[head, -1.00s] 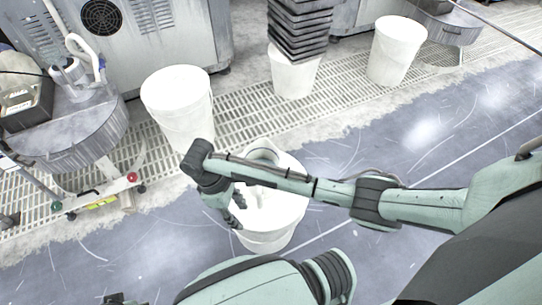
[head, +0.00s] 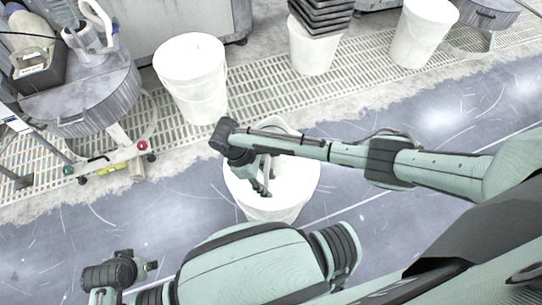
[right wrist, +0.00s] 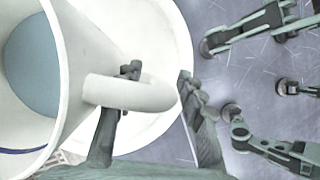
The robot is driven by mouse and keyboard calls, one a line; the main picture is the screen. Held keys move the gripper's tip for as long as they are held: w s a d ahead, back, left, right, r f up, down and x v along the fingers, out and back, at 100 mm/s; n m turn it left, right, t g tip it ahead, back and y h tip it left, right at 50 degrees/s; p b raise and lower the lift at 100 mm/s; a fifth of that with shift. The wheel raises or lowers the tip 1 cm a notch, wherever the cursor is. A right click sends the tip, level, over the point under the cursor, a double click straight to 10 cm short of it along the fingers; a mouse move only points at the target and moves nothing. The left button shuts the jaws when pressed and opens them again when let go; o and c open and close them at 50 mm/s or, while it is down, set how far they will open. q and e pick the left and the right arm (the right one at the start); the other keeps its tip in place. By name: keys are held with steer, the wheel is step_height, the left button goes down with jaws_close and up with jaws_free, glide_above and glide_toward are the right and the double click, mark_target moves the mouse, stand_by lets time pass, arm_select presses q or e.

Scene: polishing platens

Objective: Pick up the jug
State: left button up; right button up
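The white jug (head: 285,128) is mostly hidden behind my right forearm in the head view, at the white bucket on the floor. In the right wrist view the jug (right wrist: 72,50) fills the left side, its wide mouth and bluish inside showing.
The white bucket (head: 300,190) stands below the jug. Other white buckets stand behind, one at left (head: 192,85), one under stacked black trays (head: 318,15), one at right (head: 420,35). A round metal platen table (head: 95,95) is at left. The grey floor (head: 170,215) in front is clear.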

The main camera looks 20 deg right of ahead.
steer(key=shift+c, duration=0.4)
jaws_close()
steer(key=shift+w, duration=0.1)
